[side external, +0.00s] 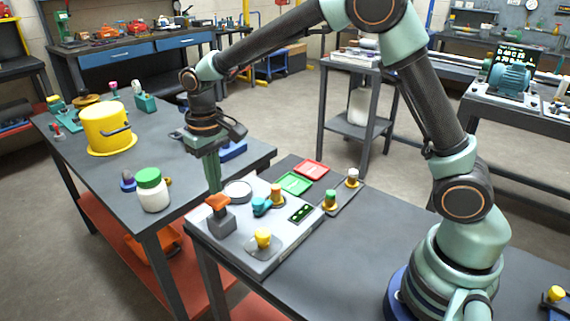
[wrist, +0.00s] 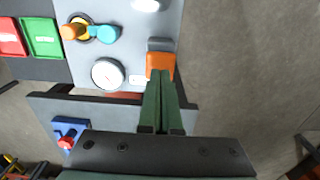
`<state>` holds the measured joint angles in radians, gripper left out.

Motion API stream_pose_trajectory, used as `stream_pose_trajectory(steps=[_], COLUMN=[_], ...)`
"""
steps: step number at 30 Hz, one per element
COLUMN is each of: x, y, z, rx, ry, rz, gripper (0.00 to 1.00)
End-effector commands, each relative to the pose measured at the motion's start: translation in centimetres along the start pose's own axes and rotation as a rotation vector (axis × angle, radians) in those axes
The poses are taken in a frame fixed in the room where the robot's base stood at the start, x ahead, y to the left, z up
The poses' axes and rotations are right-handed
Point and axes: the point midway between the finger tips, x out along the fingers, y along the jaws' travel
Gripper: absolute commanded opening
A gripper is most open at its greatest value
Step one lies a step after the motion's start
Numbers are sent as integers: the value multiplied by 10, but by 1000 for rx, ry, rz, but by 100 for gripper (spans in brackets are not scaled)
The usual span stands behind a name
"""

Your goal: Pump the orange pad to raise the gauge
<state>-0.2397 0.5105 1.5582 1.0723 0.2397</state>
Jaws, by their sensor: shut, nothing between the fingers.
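The orange pad (side external: 218,201) tops a grey block at the left corner of a light grey panel (side external: 262,262). The pad also shows in the wrist view (wrist: 160,63), just ahead of my fingers. My gripper (side external: 214,188) points down with its green fingers shut and empty. Its fingertips (wrist: 161,80) are at the pad's near edge in the wrist view; I cannot tell whether they touch it. The round white gauge (side external: 237,191) lies on the panel beside the pad and shows in the wrist view (wrist: 108,73). Its needle is too small to read.
A teal-and-orange valve (side external: 264,205), a yellow knob (side external: 263,238) and a small green-lit display (side external: 301,213) sit on the panel. Green (side external: 295,183) and red (side external: 311,169) plates lie behind it. A white jar with green lid (side external: 151,190) stands on the left table.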

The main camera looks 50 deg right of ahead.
Motion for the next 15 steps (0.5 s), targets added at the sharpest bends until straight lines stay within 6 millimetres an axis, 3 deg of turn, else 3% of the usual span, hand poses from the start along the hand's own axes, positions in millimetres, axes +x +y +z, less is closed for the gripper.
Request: stream_pose_trajectory(steps=[15], x=[23], y=[0], z=[0], rx=[0], ry=[-2], rz=[1], gripper=[0])
